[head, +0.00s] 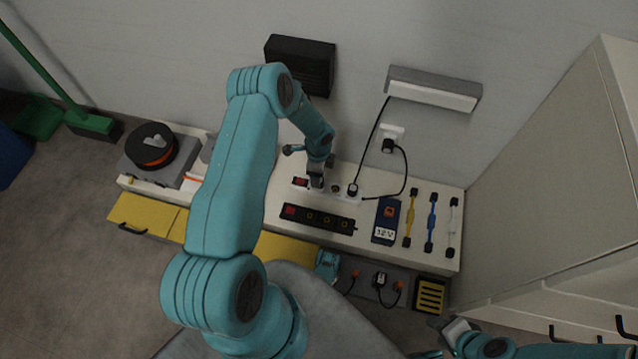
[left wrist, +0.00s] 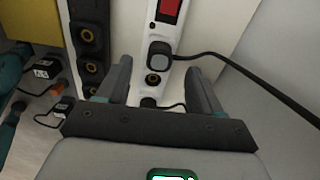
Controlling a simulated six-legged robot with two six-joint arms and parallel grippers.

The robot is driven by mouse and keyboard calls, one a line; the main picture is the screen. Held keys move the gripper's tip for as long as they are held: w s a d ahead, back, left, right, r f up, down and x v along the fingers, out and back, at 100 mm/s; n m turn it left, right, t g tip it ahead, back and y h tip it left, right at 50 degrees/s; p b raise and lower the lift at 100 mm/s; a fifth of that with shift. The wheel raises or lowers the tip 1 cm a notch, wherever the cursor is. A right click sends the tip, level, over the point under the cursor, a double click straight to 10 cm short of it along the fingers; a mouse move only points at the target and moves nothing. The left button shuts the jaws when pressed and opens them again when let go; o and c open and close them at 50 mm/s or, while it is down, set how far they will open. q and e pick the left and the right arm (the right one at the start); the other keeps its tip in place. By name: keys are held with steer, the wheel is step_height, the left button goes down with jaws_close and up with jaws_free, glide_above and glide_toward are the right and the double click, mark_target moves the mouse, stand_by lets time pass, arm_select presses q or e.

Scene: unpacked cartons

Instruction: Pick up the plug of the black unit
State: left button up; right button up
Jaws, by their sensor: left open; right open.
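Two black plugs with white labels show in the left wrist view: an upper one (left wrist: 45,69) and a lower one (left wrist: 61,112). In the head view, a dark plug with a pale label (head: 380,280) is at the low shelf in front of the bench. I cannot tell which plug belongs to the black unit. A black box (head: 301,64) is on the wall, with no cord visible from it. My left gripper (head: 316,182) is open and empty above the bench; its fingers (left wrist: 157,77) straddle a white power strip in the wrist view. My right gripper (head: 429,339) is open, partly cut off at the bottom.
The white power strip (left wrist: 162,55) holds a plug (head: 353,188) whose cord rises to a wall lamp (head: 433,88). A black socket strip (head: 317,218) lies in front. A blue 12 V unit (head: 386,220) and several coloured leads are further right. A tall cabinet (head: 540,170) bounds the right.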

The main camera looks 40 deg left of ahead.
arm_select(q)
step_height(320, 180, down, 4)
steer(key=shift+d+f+b, duration=0.1)
steer(key=shift+f+b, duration=0.15)
steer(key=shift+b, duration=0.75)
steer(key=shift+r, duration=0.1)
arm_select(e)
steer(key=shift+w+d+f+t, duration=0.1)
steer(key=shift+w+f+t, duration=0.1)
steer(key=shift+w+f, duration=0.35)
steer(key=shift+w+d+f+t, duration=0.1)
steer(key=shift+w+f+t, duration=0.15)
steer(key=shift+f, duration=0.4)
arm_select(q)
steer(key=c, duration=1.2)
steer(key=shift+r, duration=0.15)
step_height(320, 180, up, 9)
steer(key=p, duration=0.4)
step_height(320, 180, up, 11)
steer(key=p, duration=0.4)
steer(key=shift+w, duration=0.1)
arm_select(e)
steer(key=s+a+r+g, duration=0.1)
steer(key=s+r, duration=0.2)
steer(key=r, duration=0.4)
steer(key=shift+s+a+r+g, duration=0.2)
steer(key=shift+s+r+g, duration=0.1)
steer(key=shift+r+g, duration=0.05)
